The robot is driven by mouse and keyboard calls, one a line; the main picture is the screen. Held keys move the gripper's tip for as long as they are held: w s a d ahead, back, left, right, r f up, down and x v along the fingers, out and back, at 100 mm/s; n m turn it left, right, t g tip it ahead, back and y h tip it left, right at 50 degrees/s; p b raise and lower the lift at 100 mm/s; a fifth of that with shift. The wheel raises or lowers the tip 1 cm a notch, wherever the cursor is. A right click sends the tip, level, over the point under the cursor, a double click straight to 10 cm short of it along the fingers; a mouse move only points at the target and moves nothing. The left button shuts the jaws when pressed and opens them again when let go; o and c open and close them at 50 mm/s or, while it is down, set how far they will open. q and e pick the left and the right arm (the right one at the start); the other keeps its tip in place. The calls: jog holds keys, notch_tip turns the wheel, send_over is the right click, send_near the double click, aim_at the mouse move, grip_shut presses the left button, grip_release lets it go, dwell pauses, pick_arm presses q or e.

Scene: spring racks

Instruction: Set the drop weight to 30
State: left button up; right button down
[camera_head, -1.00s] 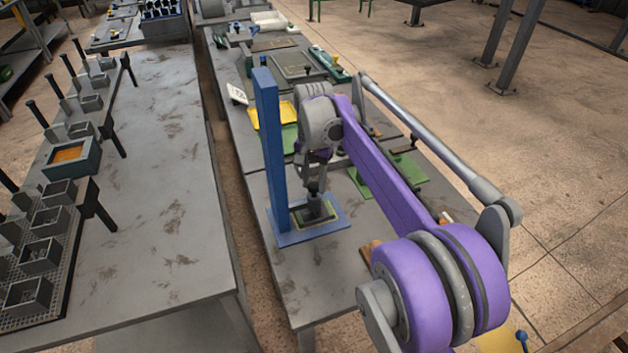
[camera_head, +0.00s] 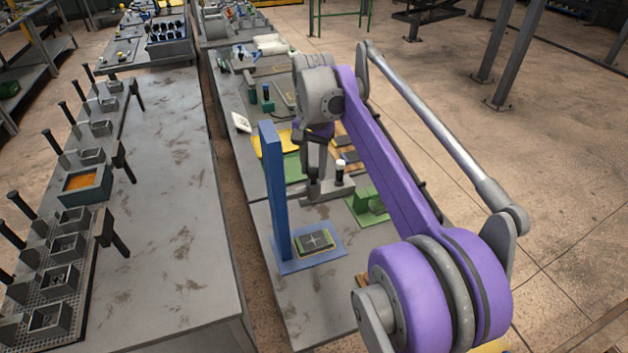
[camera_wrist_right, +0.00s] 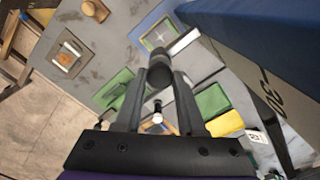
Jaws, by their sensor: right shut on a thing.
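The blue drop stand has a tall upright post (camera_head: 277,195) and a flat base (camera_head: 333,249) on the bench. A dark pad (camera_head: 315,241) with a pale cross lies on that base. In the right wrist view the post's grey face carries the mark 30 (camera_wrist_right: 268,96). My right gripper (camera_head: 314,186) is shut on the black knob (camera_wrist_right: 160,72) of the grey drop weight (camera_head: 326,191), which is held above the pad beside the post. The gripper partly hides the weight. My left gripper is not in view.
A green fixture (camera_head: 368,204) stands right of the stand. A black post with a white top (camera_head: 340,172) is behind the weight. Yellow and green plates lie farther back. The left bench (camera_head: 175,230) holds a row of small grey boxes (camera_head: 68,245).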

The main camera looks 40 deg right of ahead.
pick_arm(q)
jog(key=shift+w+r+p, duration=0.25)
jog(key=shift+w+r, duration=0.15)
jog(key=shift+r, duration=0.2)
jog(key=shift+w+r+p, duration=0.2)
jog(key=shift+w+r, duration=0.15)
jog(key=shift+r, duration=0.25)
pick_arm(e)
notch_tip(320, 180, up, 13)
jog(key=shift+f, duration=0.1)
jog(key=c, duration=0.5)
grip_release()
